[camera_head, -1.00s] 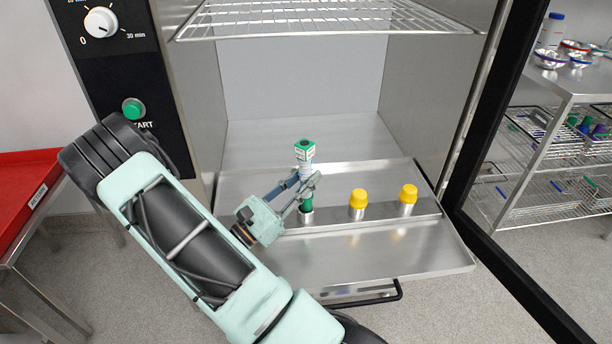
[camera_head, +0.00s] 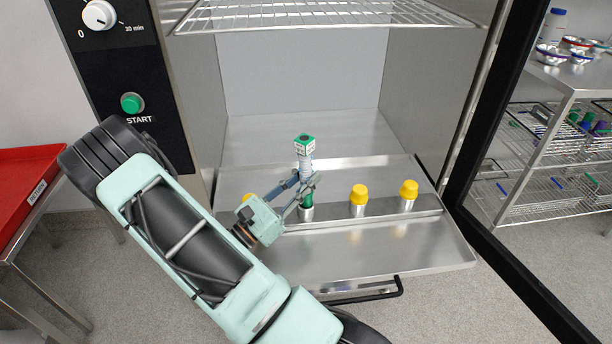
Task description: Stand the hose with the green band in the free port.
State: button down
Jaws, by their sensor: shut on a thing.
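The hose with the green band (camera_head: 305,162) stands about upright, with a green block on its top and a pale ribbed part below. My gripper (camera_head: 307,184) is shut on the hose at mid-height, reaching in from the left. A green part (camera_head: 307,201) of the hose shows below the fingers. It meets a short metal port (camera_head: 306,213) on the rack rail (camera_head: 333,211). I cannot tell whether the hose end is inside the port or only at its mouth.
Yellow caps cover ports to the right (camera_head: 358,192) (camera_head: 408,189); another yellow cap (camera_head: 248,197) is partly behind my gripper. The rack sits on a pulled-out steel tray (camera_head: 400,246). A wire shelf (camera_head: 320,15) is above, and an open door frame (camera_head: 490,150) at right.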

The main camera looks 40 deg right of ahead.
aim_at(298, 153)
jog(key=shift+f, duration=0.65)
jog(key=c, duration=2)
grip_release()
jog(key=shift+d, duration=0.1)
jog(key=o, duration=0.3)
jog(key=shift+r, duration=0.1)
jog(key=shift+o, duration=0.2)
jog(key=shift+w+r, duration=0.1)
jog(key=shift+r, duration=0.05)
notch_tip(298, 153, up, 10)
jog(key=shift+f, duration=0.1)
jog(key=shift+v, duration=2.5)
